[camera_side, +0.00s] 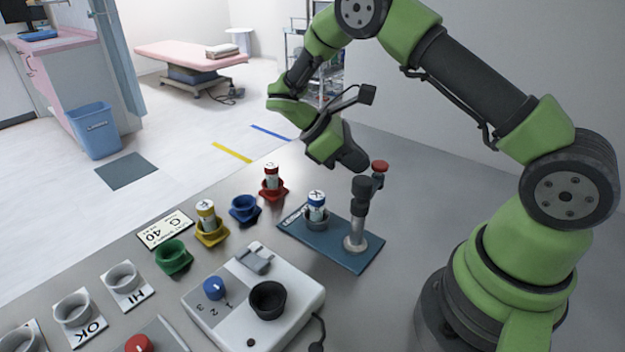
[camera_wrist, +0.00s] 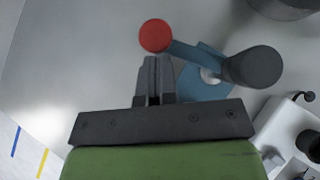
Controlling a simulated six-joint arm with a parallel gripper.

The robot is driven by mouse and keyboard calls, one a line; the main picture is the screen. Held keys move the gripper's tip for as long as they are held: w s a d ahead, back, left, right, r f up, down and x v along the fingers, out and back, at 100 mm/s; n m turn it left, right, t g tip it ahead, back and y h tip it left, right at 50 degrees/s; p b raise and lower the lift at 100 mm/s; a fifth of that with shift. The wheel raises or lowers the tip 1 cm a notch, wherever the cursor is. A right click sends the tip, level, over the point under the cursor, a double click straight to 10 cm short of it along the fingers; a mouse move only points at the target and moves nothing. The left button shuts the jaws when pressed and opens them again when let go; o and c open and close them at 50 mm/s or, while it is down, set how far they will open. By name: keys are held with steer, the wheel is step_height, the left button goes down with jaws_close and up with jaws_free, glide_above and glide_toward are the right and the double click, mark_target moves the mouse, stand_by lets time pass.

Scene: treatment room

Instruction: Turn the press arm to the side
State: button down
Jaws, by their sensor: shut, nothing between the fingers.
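The press stands on a blue base plate (camera_side: 352,252) with a grey post (camera_side: 357,225) and a dark head (camera_side: 362,188). Its arm ends in a red knob (camera_side: 380,166), which points away from the vial (camera_side: 317,204) standing in a grey cup on the plate. In the wrist view the red knob (camera_wrist: 155,35) is just beyond my fingertips, and the arm (camera_wrist: 193,52) runs right to the dark head (camera_wrist: 258,67). My gripper (camera_wrist: 154,62) is shut and empty beside the knob; I cannot tell whether it touches. My gripper also shows in the side view (camera_side: 352,160).
A white device (camera_side: 255,300) with a blue dial and black cup stands in front of the plate. Red (camera_side: 272,188), blue (camera_side: 244,208), yellow (camera_side: 212,232) and green (camera_side: 173,256) cups stand to the left; the red and yellow hold vials. The table behind the press is clear.

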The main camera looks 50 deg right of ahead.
stand_by(0.4)
steer(key=v, duration=1)
step_height(320, 180, up, 7)
steer(key=s+m+t+y, duration=0.1)
steer(key=s+t, duration=0.2)
steer(key=s+a+r+m+t+y, duration=0.2)
steer(key=s+m+t, duration=0.3)
steer(key=s, duration=0.3)
steer(key=s+a+r+m+t+y, duration=0.3)
steer(key=s+a+m+t+y, duration=0.1)
steer(key=s, duration=0.4)
steer(key=a+m+t, duration=0.1)
steer(key=t, duration=0.1)
steer(key=shift+r+m+t+y, duration=0.3)
steer(key=shift+t+y, duration=0.1)
